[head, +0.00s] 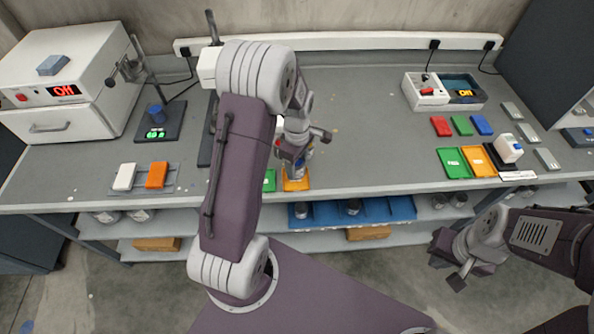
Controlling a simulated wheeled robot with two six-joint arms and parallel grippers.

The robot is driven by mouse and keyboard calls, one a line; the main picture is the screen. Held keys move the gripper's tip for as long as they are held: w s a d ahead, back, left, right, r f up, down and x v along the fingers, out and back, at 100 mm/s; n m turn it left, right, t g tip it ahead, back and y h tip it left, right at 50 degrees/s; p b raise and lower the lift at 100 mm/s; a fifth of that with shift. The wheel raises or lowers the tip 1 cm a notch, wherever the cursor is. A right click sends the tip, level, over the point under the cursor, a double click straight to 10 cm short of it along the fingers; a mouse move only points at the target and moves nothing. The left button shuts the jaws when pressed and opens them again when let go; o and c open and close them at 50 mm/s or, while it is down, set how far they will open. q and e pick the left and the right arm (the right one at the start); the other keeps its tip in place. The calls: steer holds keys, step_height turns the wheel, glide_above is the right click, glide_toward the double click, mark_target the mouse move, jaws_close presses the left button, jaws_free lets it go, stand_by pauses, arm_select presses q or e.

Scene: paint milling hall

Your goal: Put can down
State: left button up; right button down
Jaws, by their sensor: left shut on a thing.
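My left gripper (298,150) is shut on a small can (297,170), of which only the lower part shows below the fingers. The can is upright over an orange pad (295,185) near the bench's front edge. I cannot tell whether its base touches the pad. A green pad (269,182) lies just left of it, partly hidden by my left arm. My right gripper (449,263) is empty and open, in front of the bench at the lower right.
The grey bench (370,130) is clear to the right of the can. A blue shelf tray (375,210) sits below.

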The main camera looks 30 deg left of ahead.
mark_target(297, 173)
arm_select(q)
steer(key=shift+a, duration=0.2)
steer(key=f, duration=0.3)
steer(key=shift+d+f, duration=0.25)
steer(key=shift+f, duration=0.3)
steer(key=shift+a, duration=0.1)
steer(key=o, duration=1.5)
steer(key=shift+f, duration=0.1)
